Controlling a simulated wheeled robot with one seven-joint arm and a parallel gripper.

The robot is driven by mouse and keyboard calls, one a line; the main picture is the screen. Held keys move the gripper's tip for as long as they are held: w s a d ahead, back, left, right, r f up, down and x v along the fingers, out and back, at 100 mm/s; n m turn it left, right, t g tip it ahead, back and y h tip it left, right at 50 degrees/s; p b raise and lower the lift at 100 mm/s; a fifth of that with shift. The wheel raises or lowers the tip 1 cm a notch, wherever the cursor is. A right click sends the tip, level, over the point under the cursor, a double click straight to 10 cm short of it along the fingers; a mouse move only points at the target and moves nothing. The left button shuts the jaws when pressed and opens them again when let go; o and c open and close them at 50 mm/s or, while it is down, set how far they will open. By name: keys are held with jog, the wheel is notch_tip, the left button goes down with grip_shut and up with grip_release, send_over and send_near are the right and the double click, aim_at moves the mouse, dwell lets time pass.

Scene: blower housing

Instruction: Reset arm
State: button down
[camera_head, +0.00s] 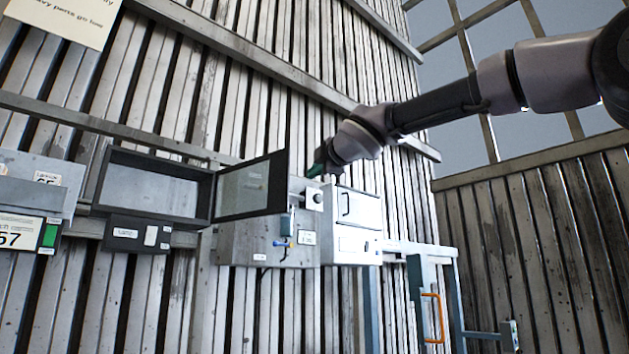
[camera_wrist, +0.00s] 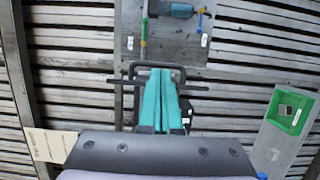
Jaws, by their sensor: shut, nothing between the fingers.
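My arm reaches in from the upper right in the head view. My gripper (camera_head: 317,170) is at its end, in front of the grey boxes on the slatted wall, near the white box's upper left. In the wrist view my gripper (camera_wrist: 163,72) shows as two teal fingers side by side, closed together with nothing between them. A dark bar frame shows around the fingertips there. I cannot tell from these views whether the fingers touch anything.
An open dark-framed cabinet (camera_head: 150,188) has its door (camera_head: 250,188) swung out close to my gripper. A grey box (camera_head: 265,242) with a blue lever and a white box (camera_head: 352,222) are beside it. A teal post with an orange handle (camera_head: 434,318) stands lower right.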

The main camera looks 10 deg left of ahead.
jog(key=s+d+f+m+g+h, duration=0.1)
jog(key=d+f+m+h, duration=0.3)
jog(key=d+f+m, duration=0.7)
jog(key=s+d+f+m+g+h, duration=0.15)
jog(key=d+f+m+h, duration=0.4)
jog(key=d, duration=0.95)
jog(key=s+d+f+m+g, duration=0.1)
jog(key=s+d+f+m, duration=0.2)
jog(key=f, duration=0.4)
jog(key=s+d+f+m+g+y, duration=0.1)
jog(key=s+d+f+m+g, duration=0.1)
jog(key=s+f+m, duration=0.3)
jog(key=s+d+f+m+g, duration=0.2)
jog(key=s+d+f+m, duration=0.2)
jog(key=s+f, duration=0.3)
notch_tip(320, 180, down, 3)
jog(key=shift+s+d+f, duration=0.15)
jog(key=shift+s+d, duration=0.2)
jog(key=shift+d, duration=0.25)
jog(key=shift+a+m+g+y, duration=0.1)
jog(key=shift+m+g+y, duration=0.15)
jog(key=shift+y, duration=0.1)
